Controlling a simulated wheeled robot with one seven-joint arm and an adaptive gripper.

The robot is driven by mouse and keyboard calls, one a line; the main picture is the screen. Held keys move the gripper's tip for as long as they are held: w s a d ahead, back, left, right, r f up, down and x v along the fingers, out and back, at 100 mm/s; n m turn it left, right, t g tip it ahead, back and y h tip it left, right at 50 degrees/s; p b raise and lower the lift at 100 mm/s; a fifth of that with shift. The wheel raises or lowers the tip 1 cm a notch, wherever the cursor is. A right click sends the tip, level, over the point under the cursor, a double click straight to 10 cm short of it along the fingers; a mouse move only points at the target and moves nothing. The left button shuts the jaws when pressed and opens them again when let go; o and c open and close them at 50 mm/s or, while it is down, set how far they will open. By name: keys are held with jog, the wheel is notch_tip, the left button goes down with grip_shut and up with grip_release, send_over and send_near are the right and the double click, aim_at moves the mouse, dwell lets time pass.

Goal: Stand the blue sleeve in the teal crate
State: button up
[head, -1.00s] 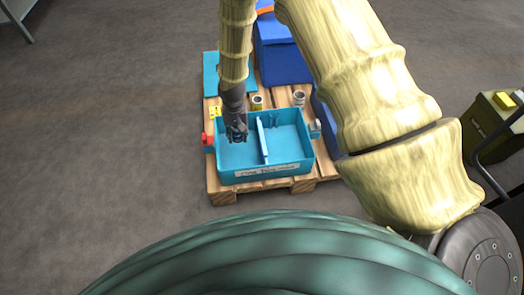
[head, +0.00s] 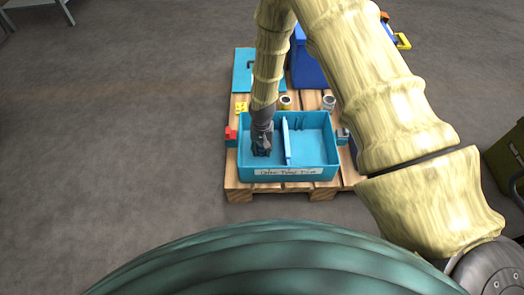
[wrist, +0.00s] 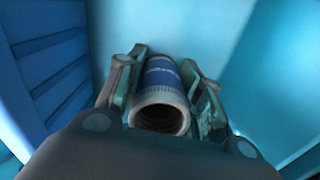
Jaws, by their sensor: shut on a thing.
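The blue sleeve (wrist: 161,85) is a hollow cylinder with a grey threaded open end, seen between the fingers in the wrist view. My gripper (wrist: 164,92) is shut on it, one finger on each side. In the head view my gripper (head: 262,150) points down inside the left compartment of the teal crate (head: 290,174), and the sleeve is hidden there. The crate has a divider wall (head: 286,142) and a label on its front. Whether the sleeve touches the crate floor I cannot tell.
The crate stands on a wooden pallet (head: 236,184). Two small cylinders, a yellowish one (head: 286,102) and a grey one (head: 329,102), stand behind it. A red part (head: 231,133) is at its left side. A blue box (head: 308,65) stands farther back. The crate's right compartment looks clear.

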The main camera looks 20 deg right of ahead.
jog(key=shift+f, duration=0.35)
jog(key=shift+f, duration=0.1)
jog(key=o, duration=1.2)
jog(key=shift+o, duration=0.2)
notch_tip(320, 180, up, 12)
jog(key=p, duration=0.5)
